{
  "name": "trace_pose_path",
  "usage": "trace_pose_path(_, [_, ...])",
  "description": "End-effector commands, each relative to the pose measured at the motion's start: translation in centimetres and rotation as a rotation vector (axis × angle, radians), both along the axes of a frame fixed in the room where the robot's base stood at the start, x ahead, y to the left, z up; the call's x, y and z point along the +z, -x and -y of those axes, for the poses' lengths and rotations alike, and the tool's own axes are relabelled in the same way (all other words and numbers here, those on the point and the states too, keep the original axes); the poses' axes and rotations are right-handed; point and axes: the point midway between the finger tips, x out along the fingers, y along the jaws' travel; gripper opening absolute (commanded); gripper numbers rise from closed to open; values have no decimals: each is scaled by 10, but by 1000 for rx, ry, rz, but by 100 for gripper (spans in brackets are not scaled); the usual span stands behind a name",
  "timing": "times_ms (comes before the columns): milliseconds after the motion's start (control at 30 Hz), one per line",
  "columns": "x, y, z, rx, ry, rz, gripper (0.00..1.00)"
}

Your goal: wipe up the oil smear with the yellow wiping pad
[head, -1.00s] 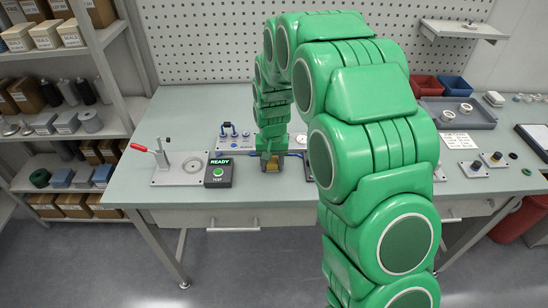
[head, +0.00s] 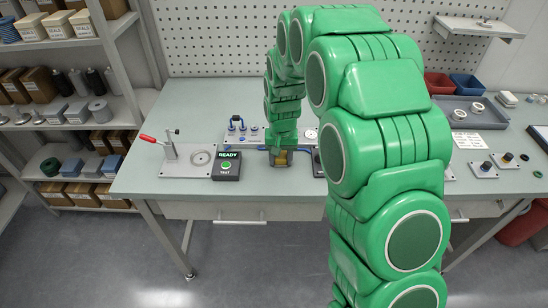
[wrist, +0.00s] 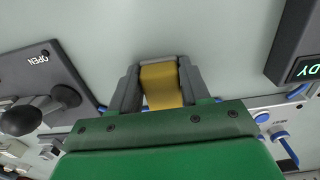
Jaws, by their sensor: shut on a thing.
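The yellow wiping pad (wrist: 162,86) is between the two fingers of my gripper (wrist: 159,76) in the wrist view. My gripper is shut on it. In the head view my gripper (head: 281,160) is low at the bench's front part, just right of the READY box, with a bit of the yellow pad (head: 290,158) showing. I cannot tell whether the pad touches the bench top. I see no oil smear in either view; the pad, gripper or arm may hide it.
The READY test box (head: 227,166) stands close left of my gripper, beside a red-handled press (head: 170,155). A blue-knobbed fixture (head: 236,131) is behind. A dark panel marked OPEN (wrist: 50,80) is close by in the wrist view. My arm hides the bench's middle right.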

Motion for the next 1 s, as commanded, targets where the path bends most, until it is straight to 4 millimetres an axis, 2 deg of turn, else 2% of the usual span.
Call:
trace_pose_path(100, [6, 0, 4, 0, 0, 1, 18])
trace_pose_path(167, [22, -1, 4, 0, -1, 6, 18])
trace_pose_path(700, [69, -1, 4, 0, -1, 3, 18])
trace_pose_path(1000, [81, 0, 4, 0, 0, 0, 18])
